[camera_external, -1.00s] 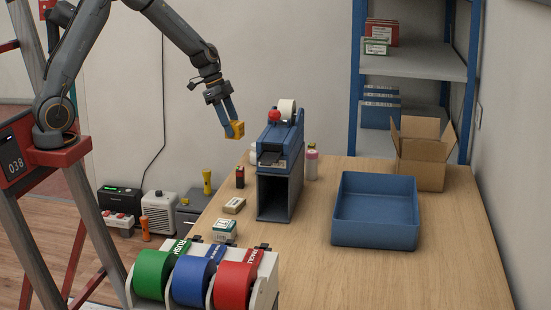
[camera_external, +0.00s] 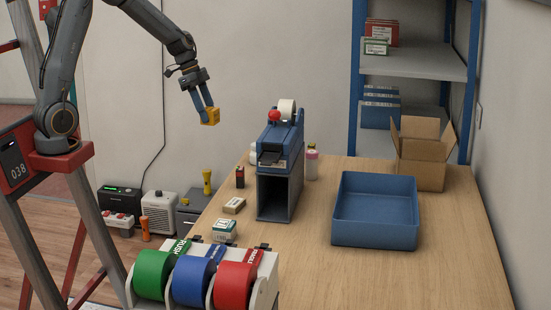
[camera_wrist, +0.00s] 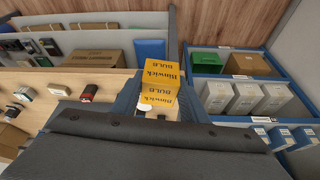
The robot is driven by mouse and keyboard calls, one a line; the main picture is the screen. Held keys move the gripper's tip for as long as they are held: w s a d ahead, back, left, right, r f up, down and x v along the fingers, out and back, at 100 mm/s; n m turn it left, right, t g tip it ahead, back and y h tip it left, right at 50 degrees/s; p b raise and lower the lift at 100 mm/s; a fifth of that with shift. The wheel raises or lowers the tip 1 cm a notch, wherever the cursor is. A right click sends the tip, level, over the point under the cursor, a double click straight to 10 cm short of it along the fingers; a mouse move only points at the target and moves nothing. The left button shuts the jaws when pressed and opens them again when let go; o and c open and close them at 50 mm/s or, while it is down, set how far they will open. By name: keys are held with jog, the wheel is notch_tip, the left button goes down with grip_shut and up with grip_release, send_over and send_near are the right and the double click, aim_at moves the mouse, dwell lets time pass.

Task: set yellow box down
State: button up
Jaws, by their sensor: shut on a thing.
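The yellow box (camera_external: 209,117) is held at the end of my gripper (camera_external: 205,106), in the air above and behind the left edge of the wooden table (camera_external: 440,250). In the wrist view the yellow box (camera_wrist: 160,76) sits between the fingers of my gripper (camera_wrist: 158,98), with "Blumwick BULB" printed on it. My gripper is shut on it. Nothing is seen touching the box from below.
An open carton (camera_external: 421,170) stands behind. Small boxes (camera_external: 224,230) and tape rolls (camera_external: 195,280) are in front. Bare wood lies at the front right.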

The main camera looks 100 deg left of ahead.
aim_at(209, 109)
notch_tip(209, 109, up, 26)
jog(key=f, duration=0.1)
jog(key=w+d+m, duration=0.2)
jog(key=w+d, duration=2.2)
jog(key=w, duration=0.2)
jog(key=w+d+m+h, duration=0.1)
jog(key=w+d, duration=0.3)
jog(key=d, duration=1.5)
jog(key=w+d, duration=0.3)
jog(key=d, duration=1.6)
jog(key=f, duration=1)
jog(key=f+p, duration=0.1)
jog(key=f, duration=2.1)
jog(key=shift+w+a, duration=0.1)
jog(key=shift+a, duration=0.2)
jog(key=shift+f+p, duration=0.7)
jog(key=shift+f, duration=1.15)
jog(key=shift+f, duration=0.1)
